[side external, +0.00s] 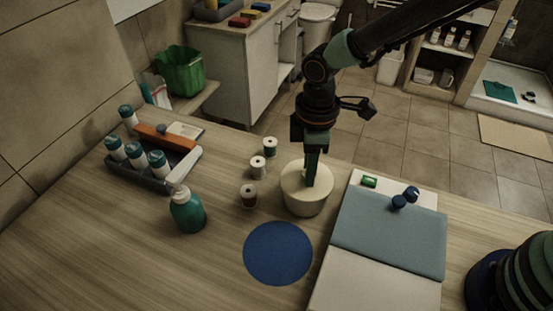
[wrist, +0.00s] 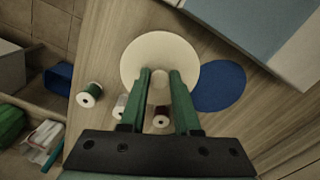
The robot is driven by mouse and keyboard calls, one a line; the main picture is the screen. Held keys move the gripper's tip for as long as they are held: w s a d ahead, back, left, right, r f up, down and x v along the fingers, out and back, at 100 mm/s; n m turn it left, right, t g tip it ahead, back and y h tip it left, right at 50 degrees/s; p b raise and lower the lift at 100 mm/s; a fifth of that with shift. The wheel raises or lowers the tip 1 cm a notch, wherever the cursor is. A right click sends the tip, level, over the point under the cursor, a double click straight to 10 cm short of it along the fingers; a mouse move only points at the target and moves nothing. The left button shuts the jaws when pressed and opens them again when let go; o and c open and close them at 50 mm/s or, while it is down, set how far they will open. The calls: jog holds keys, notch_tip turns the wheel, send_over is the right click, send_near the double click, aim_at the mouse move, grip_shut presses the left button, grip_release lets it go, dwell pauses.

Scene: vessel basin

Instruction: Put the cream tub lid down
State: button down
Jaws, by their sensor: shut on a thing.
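The cream tub (side external: 303,207) stands upright on the wooden table. Its cream lid (side external: 293,180) is at the tub's top, and I cannot tell whether it rests on the rim or is slightly above it. My gripper (side external: 311,182) points down over the lid, shut on its knob. In the wrist view the round lid (wrist: 160,50) lies beyond the green fingertips (wrist: 161,76), with the pale knob (wrist: 160,92) between the fingers. The lid hides the tub there.
A flat blue disc (side external: 277,254) lies in front of the tub. Several thread spools (side external: 257,168) stand to the left, with a green pump bottle (side external: 187,211) and a bottle tray (side external: 150,172) beyond. A grey-blue folded board (side external: 390,235) lies to the right.

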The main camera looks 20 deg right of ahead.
jog(key=c, duration=0.6)
grip_release()
notch_tip(320, 180, up, 12)
jog(key=d+r+m+t, duration=0.1)
jog(key=d+r+m, duration=0.1)
jog(key=d, duration=0.2)
jog(key=s+d+r+m, duration=0.1)
jog(key=d+r+m, duration=0.1)
jog(key=d, duration=0.3)
jog(key=d+r+m+t, duration=0.1)
jog(key=d+r+m, duration=0.1)
jog(key=d, duration=0.3)
jog(key=shift+s+m+t+y, duration=0.15)
jog(key=shift+m+t+y, duration=0.15)
jog(key=shift+m+y, duration=0.1)
jog(key=s+d+m+t, duration=0.1)
jog(key=d+m, duration=0.1)
jog(key=d, duration=0.1)
jog(key=s+d+m+t, duration=0.1)
jog(key=s+d+m, duration=0.1)
jog(key=d, duration=0.1)
jog(key=s+d+m+t, duration=0.1)
jog(key=s+d+m, duration=0.1)
jog(key=d, duration=0.2)
jog(key=shift+s+m+h, duration=0.2)
jog(key=shift+m+h, duration=0.1)
jog(key=shift+h, duration=0.1)
jog(key=o, duration=0.6)
jog(key=shift+s+d, duration=0.1)
jog(key=shift+s, duration=0.05)
